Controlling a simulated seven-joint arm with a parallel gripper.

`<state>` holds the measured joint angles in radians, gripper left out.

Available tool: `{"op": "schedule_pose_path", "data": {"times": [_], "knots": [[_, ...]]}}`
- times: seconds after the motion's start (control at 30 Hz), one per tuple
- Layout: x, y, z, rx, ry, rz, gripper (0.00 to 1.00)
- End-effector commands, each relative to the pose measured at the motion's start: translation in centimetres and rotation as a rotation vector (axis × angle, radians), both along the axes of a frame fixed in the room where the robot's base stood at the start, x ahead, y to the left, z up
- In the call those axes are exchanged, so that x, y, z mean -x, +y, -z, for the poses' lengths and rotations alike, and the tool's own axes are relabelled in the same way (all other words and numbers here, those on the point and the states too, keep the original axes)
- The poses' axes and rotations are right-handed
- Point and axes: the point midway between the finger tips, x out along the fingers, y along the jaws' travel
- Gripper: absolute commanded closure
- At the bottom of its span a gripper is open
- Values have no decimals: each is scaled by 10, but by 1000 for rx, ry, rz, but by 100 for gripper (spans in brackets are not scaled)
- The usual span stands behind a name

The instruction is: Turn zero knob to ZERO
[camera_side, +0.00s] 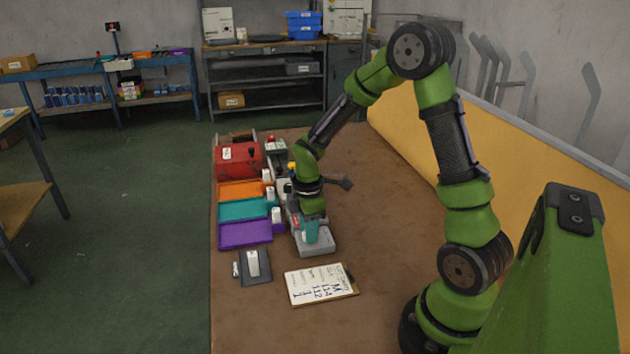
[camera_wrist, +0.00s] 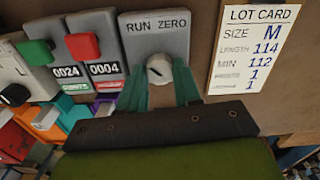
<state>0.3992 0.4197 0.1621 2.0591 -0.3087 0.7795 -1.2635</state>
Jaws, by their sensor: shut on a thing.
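The zero knob (camera_wrist: 158,69) is a round pale knob with a dark slot, on a grey panel (camera_wrist: 185,45) marked RUN on the left and ZERO on the right. In the wrist view its slot slants; I cannot tell for sure which word it points to. My gripper (camera_wrist: 160,82) has its two teal fingers on either side of the knob, shut on it. In the side view my gripper (camera_side: 312,232) reaches down onto the grey box (camera_side: 318,245) at the front of the bench, and the knob is hidden there.
Two counters (camera_wrist: 85,72) reading 0024 and 0004, with green and red buttons, sit left of the knob panel. A lot card (camera_side: 318,284) lies on the bench in front. Orange, teal and purple trays (camera_side: 244,236) stand to the left. The bench to the right is clear.

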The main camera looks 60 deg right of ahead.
Motion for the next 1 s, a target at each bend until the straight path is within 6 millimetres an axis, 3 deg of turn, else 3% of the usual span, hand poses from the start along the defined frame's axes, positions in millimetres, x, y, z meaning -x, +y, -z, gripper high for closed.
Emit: {"op": "schedule_pose_path", "data": {"times": [0.37,1.0], "knots": [[0,0,-1,0,0,156,97],[-1,0,-1,-1,-1,752,97]]}}
